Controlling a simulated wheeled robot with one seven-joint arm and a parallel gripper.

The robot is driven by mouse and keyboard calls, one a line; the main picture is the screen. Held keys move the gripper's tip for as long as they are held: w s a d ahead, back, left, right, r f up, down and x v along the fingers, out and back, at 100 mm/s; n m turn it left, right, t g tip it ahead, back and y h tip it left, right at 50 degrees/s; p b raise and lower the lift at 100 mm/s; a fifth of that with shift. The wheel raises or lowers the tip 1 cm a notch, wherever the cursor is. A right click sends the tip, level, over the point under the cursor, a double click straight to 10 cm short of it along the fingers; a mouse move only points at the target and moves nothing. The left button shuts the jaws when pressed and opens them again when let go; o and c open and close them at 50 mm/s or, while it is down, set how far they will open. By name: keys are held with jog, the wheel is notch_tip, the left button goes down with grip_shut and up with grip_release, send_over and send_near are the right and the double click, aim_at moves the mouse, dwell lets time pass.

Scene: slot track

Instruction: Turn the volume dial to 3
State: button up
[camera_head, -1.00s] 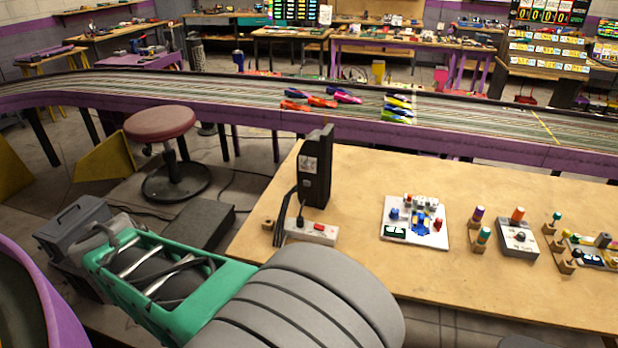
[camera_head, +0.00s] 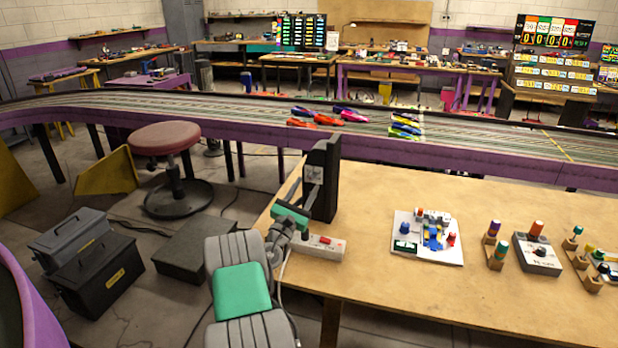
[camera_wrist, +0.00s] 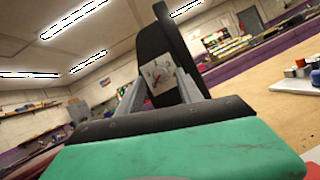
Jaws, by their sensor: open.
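A tall black upright unit (camera_head: 324,180) stands at the left end of the wooden table. Its side carries a pale square plate (camera_head: 313,175) with a darker mark on it, too small to read. In the wrist view the black unit (camera_wrist: 160,42) rises straight ahead. My gripper (camera_head: 306,197) is just in front of the unit's lower part. In the wrist view my gripper (camera_wrist: 160,87) has its two grey fingers apart, one on each side of the plate.
A white power strip (camera_head: 322,247) with a red switch lies below my gripper. A white board with small parts (camera_head: 427,238) and a grey box with an orange knob (camera_head: 537,253) sit to the right. The racing track (camera_head: 240,127) runs behind.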

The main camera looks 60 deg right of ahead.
aim_at(313, 176)
jog(key=shift+x, duration=1.45)
jog(key=shift+f, duration=0.1)
jog(key=shift+c, duration=0.3)
grip_shut()
